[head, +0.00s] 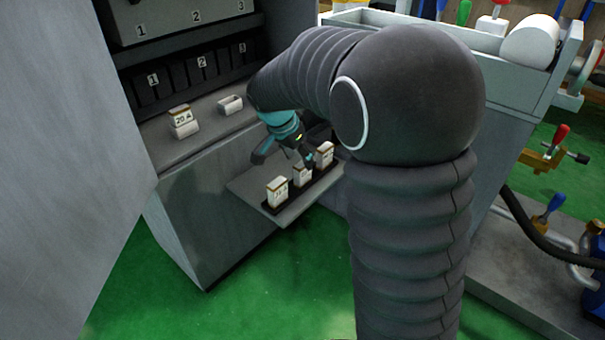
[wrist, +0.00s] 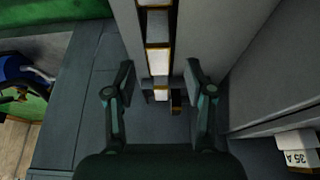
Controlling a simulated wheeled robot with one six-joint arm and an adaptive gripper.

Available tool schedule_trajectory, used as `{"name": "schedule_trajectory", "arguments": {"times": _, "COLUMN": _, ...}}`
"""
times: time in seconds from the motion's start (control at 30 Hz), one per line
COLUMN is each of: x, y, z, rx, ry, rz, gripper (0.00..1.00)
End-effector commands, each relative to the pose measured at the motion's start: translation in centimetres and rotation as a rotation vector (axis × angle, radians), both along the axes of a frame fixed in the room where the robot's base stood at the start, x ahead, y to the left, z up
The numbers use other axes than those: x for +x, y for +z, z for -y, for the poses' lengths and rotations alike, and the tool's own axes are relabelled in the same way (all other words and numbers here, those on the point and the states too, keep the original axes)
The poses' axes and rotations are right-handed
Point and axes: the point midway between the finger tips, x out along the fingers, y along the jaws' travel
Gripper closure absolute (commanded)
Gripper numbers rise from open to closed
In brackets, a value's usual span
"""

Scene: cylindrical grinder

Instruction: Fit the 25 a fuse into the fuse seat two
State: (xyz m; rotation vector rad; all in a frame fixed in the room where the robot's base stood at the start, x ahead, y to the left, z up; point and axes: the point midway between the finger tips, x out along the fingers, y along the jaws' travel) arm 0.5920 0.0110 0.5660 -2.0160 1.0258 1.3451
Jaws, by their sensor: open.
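Three white fuses with yellowish tops stand in a row on the small tray (head: 244,190): a left one (head: 277,191), a middle one (head: 302,174) and a right one (head: 325,153). Their ratings are too small to read, so I cannot tell which is the 25 A fuse. My gripper (head: 287,156) is open and empty just over the tray. In the wrist view its fingers (wrist: 160,75) stand on either side of the row, around the end fuse (wrist: 160,92), apparently without touching.
A fuse labelled 35 A (wrist: 300,157) shows at the wrist view's lower right. A grey cabinet door (head: 70,180) stands at left. Green floor (head: 250,290) lies below the tray.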

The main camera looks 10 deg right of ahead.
Motion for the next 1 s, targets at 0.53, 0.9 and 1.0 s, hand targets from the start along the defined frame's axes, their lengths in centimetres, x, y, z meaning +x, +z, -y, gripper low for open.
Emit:
{"name": "schedule_trajectory", "arguments": {"times": 0.53, "x": 0.8, "y": -4.0, "z": 1.4, "rx": 0.000, "ry": 0.000, "rz": -0.001, "gripper": 0.46}}
{"name": "schedule_trajectory", "arguments": {"times": 0.9, "x": 0.8, "y": -4.0, "z": 1.4, "rx": 0.000, "ry": 0.000, "rz": -0.001, "gripper": 1.00}}
{"name": "schedule_trajectory", "arguments": {"times": 1.0, "x": 0.8, "y": -4.0, "z": 1.3, "rx": -0.001, "ry": 0.000, "rz": -0.001, "gripper": 1.00}}
